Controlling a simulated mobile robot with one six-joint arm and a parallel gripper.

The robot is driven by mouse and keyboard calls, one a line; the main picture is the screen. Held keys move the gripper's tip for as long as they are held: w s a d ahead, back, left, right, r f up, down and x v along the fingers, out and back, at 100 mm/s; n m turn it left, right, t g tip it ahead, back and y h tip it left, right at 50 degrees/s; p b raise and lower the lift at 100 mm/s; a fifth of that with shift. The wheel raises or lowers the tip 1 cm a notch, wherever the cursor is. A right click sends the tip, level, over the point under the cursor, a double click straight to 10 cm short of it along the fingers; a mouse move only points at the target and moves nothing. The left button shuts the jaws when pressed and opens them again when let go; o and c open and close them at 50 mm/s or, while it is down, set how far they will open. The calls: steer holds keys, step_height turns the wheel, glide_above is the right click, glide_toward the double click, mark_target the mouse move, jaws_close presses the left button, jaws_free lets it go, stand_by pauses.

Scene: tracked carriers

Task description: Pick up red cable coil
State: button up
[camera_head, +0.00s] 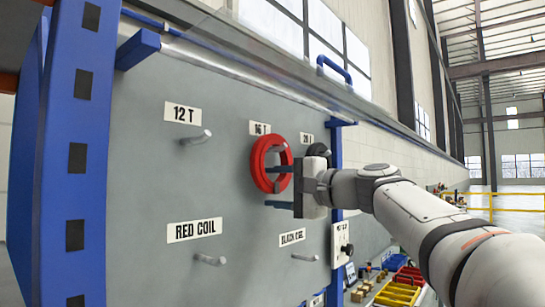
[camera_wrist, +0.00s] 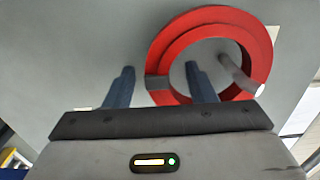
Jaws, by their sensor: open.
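The red cable coil (camera_head: 257,165) hangs on a peg under a label on the grey panel (camera_head: 150,110). In the wrist view the coil (camera_wrist: 165,50) fills the upper right, with a grey band on its rim and the peg (camera_wrist: 238,75) through its opening. My gripper (camera_head: 277,188) is at the coil's lower right side in the head view. In the wrist view my gripper (camera_wrist: 160,78) is open and empty. One finger is left of the ring and the other overlaps its opening; the rim's grey band shows between them. I cannot tell whether either finger touches the coil.
Empty pegs stick out under the 12 T label (camera_head: 182,113) and the RED COIL label (camera_head: 194,230). A blue post (camera_head: 62,160) stands at left. Coloured bins (camera_head: 397,294) sit at lower right.

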steer(key=shift+w+a, duration=0.35)
steer(key=shift+a, duration=0.15)
jaws_close()
